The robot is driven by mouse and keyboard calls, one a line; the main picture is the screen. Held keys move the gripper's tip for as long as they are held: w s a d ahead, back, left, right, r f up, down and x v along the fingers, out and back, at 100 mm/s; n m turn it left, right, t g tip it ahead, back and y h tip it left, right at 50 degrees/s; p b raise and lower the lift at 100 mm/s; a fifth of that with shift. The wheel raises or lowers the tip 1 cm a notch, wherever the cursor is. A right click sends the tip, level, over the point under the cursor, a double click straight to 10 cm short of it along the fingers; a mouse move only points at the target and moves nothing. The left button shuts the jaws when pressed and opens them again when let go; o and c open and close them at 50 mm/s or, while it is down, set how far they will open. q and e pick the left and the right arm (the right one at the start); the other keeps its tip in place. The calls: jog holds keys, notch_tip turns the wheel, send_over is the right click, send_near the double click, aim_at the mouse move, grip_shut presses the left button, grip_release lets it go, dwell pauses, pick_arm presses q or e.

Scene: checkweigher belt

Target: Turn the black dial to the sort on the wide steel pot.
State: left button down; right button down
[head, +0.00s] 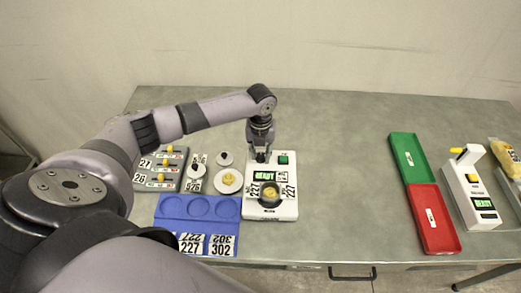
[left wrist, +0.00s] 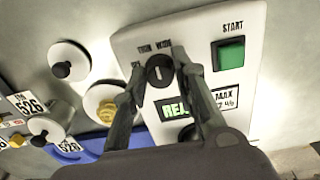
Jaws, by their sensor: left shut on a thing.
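The black dial (left wrist: 160,71) is on the white machine (left wrist: 262,95), with small lettering around it. It looks round with a pale mark across its face. My left gripper (left wrist: 159,66) reaches down with one finger on each side of the dial and is shut on it. In the head view my left gripper (head: 261,153) stands over the machine's back part and hides the dial. My right gripper is not in view.
A green START button (left wrist: 230,54) is right of the dial. White lids (head: 229,181) and a grey panel with yellow sliders (head: 160,168) lie left. A blue tray (head: 198,222) is in front. Green (head: 405,150) and red trays (head: 432,222) and another white device (head: 468,190) stand right.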

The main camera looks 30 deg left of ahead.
aim_at(260, 155)
pick_arm(q)
jog(key=shift+w+m, duration=0.1)
jog(key=shift+m, duration=1.8)
jog(key=c, duration=1.3)
grip_release()
jog(key=shift+r, duration=0.2)
notch_tip(260, 155, up, 12)
jog(key=shift+f, duration=0.15)
jog(key=shift+f, duration=0.1)
